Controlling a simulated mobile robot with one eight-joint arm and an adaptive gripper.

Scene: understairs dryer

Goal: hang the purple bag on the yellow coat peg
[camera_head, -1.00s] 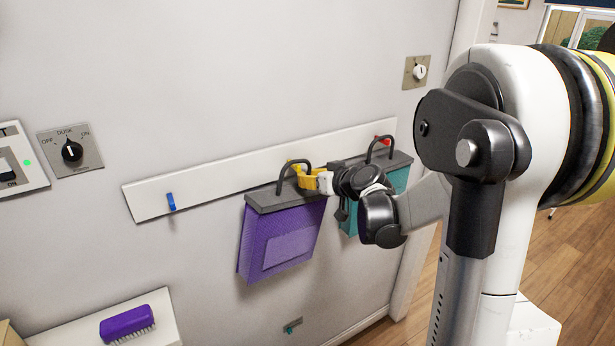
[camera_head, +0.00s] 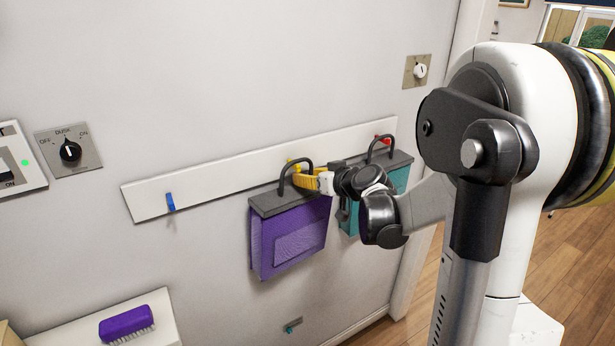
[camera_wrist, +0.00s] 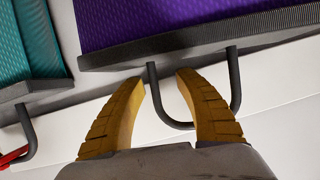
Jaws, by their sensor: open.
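The purple bag (camera_head: 290,240) has a dark top bar and a dark loop handle; it hangs tilted against the wall in front of the white peg rail. The yellow coat peg (camera_head: 293,162) shows only partly behind the handle, so I cannot tell for sure whether the loop sits on it. My gripper (camera_head: 303,180) is at the handle, its yellow fingers apart. In the wrist view the open fingers (camera_wrist: 160,78) stand either side of one leg of the handle (camera_wrist: 235,85), not clamped on it; the purple bag (camera_wrist: 190,22) is beyond them.
A teal bag (camera_head: 395,183) hangs close on the right by a red peg (camera_head: 383,139). A blue peg (camera_head: 170,201) on the left of the rail (camera_head: 225,177) is empty. A purple brush (camera_head: 126,322) lies on a white ledge below left. Wall switches are around.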

